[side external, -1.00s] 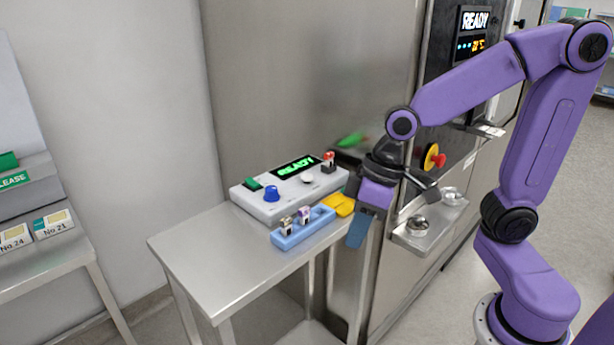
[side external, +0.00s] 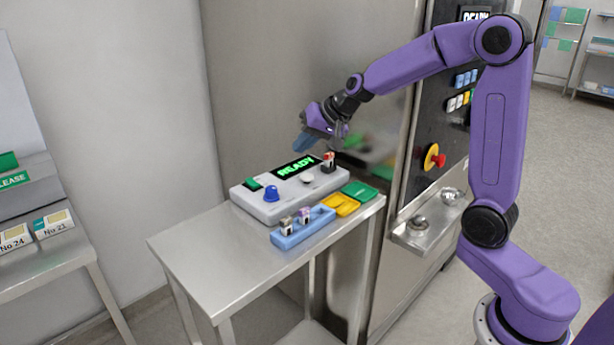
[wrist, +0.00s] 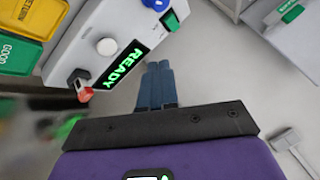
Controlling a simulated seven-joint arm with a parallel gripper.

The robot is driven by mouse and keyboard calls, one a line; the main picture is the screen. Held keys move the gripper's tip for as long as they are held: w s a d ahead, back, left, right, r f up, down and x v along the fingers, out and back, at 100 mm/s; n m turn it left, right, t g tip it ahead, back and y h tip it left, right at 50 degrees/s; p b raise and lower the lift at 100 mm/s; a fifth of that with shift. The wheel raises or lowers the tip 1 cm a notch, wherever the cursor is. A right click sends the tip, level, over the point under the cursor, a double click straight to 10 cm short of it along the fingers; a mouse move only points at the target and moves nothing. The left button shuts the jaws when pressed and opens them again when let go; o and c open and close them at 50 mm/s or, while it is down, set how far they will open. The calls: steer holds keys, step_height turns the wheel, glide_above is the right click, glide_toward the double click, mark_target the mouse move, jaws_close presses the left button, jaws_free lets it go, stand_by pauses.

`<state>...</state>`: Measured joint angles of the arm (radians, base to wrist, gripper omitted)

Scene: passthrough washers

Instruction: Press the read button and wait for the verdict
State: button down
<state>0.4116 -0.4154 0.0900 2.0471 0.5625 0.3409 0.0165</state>
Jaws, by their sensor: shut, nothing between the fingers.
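The white reader box (side external: 262,208) stands on the steel table, its display lit green with "READY" (side external: 296,167). A round pale button (side external: 307,179) is on its top; it also shows in the wrist view (wrist: 107,46). No label on it is readable. A blue knob (side external: 271,194) and a green switch (side external: 253,184) are to its left. A small red-topped piece (side external: 328,158) stands upright at the box's right end, also in the wrist view (wrist: 84,92). My gripper (side external: 299,146) is shut and empty, above the box's back edge, apart from the button. Its fingertips show beside the display (wrist: 158,66).
A blue rack (side external: 289,238) with small pieces, a yellow tray (side external: 341,205) and a green tray (side external: 361,190) lie in front and right of the box. The steel cabinet wall (side external: 270,80) rises behind. The table's left part (side external: 210,262) is clear.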

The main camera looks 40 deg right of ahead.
steer(key=w+d+m+t+h, duration=0.1)
steer(key=w+d+m, duration=0.1)
steer(key=d, duration=0.3)
steer(key=shift+w+d+r, duration=0.2)
steer(key=shift+w+r, duration=0.2)
steer(key=shift+r, duration=0.05)
steer(key=shift+f, duration=0.1)
glide_above(310, 177)
steer(key=f, duration=0.4)
steer(key=shift+w+d, duration=0.1)
steer(key=shift+d, duration=0.1)
steer(key=shift+a+f, duration=0.1)
steer(key=shift+f, duration=2.15)
